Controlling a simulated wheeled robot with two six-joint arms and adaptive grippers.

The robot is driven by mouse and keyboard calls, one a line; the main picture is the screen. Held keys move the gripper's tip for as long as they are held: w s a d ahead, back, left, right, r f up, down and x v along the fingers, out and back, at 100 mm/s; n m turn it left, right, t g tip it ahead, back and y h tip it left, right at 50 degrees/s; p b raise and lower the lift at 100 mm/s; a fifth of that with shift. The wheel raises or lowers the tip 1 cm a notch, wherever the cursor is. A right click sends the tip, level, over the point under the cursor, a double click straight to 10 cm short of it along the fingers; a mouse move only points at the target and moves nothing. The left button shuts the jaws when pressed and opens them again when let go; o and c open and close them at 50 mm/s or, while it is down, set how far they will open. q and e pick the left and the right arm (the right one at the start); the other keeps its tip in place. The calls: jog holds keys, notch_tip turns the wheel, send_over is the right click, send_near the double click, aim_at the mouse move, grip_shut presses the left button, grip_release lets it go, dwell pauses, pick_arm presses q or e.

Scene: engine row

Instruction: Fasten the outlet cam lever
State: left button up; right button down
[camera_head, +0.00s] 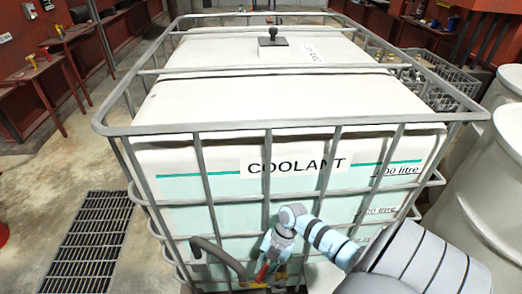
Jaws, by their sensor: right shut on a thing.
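The coolant tank (190,150) is a white caged container with a "COOLANT" label on its front. Its outlet area is low on the front face, near the bottom edge of the picture. A small red part (262,271), seemingly the cam lever, and yellow fittings (281,279) show there. My right gripper (267,259) reaches in from the lower right and is shut at the red part. The arm and fingers cover much of the outlet, so the exact grip and lever angle are hard to see. My left gripper is not in view.
Cage bars (206,182) stand close around the gripper. White drums (492,185) stand at the right. A floor grate (92,240) and open floor lie at the left.

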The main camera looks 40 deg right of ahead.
aim_at(265, 271)
dwell(0.3)
jog(key=c, duration=1.5)
grip_release()
notch_tip(265, 271, up, 10)
